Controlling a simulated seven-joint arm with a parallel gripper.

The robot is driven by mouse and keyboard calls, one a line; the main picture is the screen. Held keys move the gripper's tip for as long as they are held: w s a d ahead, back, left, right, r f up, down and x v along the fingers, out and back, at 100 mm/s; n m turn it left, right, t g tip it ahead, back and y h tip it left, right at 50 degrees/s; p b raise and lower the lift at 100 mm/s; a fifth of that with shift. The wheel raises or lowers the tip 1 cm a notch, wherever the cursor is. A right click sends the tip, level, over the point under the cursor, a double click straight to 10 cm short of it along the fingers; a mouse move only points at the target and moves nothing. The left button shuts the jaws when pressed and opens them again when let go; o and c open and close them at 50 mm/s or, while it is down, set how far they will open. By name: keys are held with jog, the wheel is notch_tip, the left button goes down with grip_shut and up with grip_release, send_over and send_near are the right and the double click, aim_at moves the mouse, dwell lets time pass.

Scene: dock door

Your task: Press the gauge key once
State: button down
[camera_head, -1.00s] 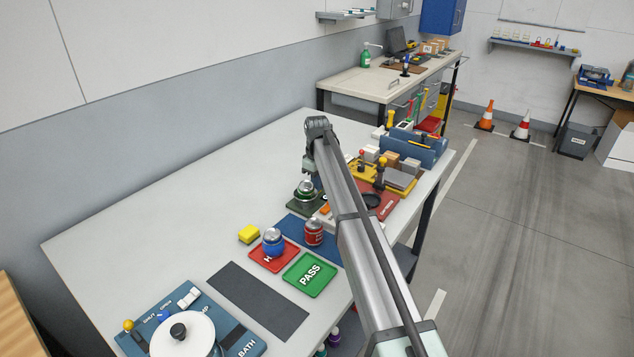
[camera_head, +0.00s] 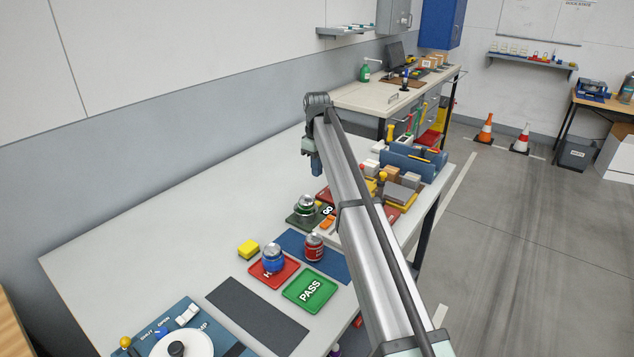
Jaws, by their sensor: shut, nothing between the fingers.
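My gripper (camera_head: 317,168) is shut and empty, pointing down, raised above the table. Below it and a little left in the picture, a green can with a silver top (camera_head: 305,205) stands on a dark green base (camera_head: 298,222). Just right of it is a dark plate with white "GO" lettering (camera_head: 327,209), partly behind my arm. A small orange piece (camera_head: 327,223) lies in front of that plate; I cannot tell whether it is the gauge key. My arm hides part of this area.
A blue can (camera_head: 273,258) stands on a red tray (camera_head: 288,278), near a green PASS tray (camera_head: 310,291). A red can (camera_head: 314,246) stands on a blue mat (camera_head: 335,267). Blocks and a blue bin (camera_head: 405,162) crowd the right; the table's left is bare.

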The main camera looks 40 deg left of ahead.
jog(key=shift+r, duration=1.15)
